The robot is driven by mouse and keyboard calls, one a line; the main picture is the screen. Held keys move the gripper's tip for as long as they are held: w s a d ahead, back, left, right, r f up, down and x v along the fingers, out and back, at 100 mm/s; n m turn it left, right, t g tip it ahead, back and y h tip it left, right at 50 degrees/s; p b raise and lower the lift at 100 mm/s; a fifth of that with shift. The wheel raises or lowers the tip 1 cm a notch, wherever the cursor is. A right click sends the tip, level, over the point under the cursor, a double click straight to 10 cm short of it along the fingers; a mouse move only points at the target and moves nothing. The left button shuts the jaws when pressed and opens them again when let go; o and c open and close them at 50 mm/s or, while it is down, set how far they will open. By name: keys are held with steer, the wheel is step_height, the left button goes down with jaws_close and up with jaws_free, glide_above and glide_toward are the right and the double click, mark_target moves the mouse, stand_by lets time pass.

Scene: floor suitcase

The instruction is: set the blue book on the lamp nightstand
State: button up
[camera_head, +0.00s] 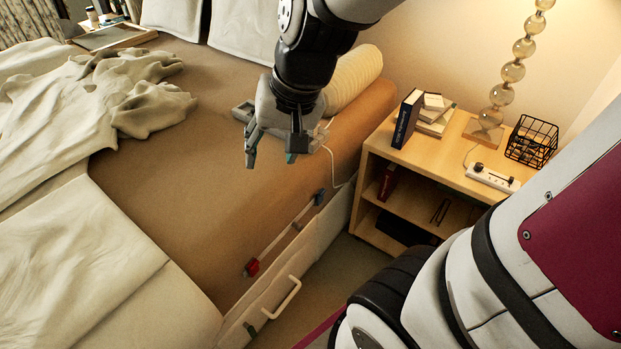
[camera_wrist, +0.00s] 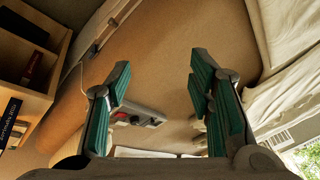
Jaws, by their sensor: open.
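A dark blue book (camera_head: 406,119) stands upright on top of the wooden nightstand (camera_head: 428,163), near its left back edge. The lamp (camera_head: 512,72), a stack of glass balls on a wooden base, stands on the same nightstand. My gripper (camera_head: 271,157) hangs over the bed edge, left of the nightstand and apart from the book. Its fingers are spread and nothing is between them. In the wrist view the green-padded fingers (camera_wrist: 160,90) are wide apart. The book's spine (camera_wrist: 10,117) shows at the left edge there, partly cut off.
White books (camera_head: 436,116), a wire basket (camera_head: 532,141) and a power strip (camera_head: 493,177) share the nightstand top. A red book (camera_head: 388,183) stands on the shelf below. A grey device (camera_head: 243,112) lies on the bed beyond my gripper. The nightstand's front left top is clear.

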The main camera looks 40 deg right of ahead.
steer(key=s+a+r+n+g, duration=0.1)
steer(key=s+r+n+g, duration=0.1)
steer(key=s, duration=0.8)
steer(key=s+a+r+n+g+h, duration=0.1)
steer(key=s+r+n, duration=0.1)
steer(key=s, duration=0.8)
steer(key=shift+s+a+r+n+g, duration=0.2)
steer(key=shift+s+a+n+g, duration=0.2)
steer(key=shift+n, duration=0.3)
steer(key=shift+w, duration=0.1)
step_height(320, 180, up, 25)
steer(key=t+p, duration=0.3)
steer(key=p, duration=2)
steer(key=shift+t, duration=0.4)
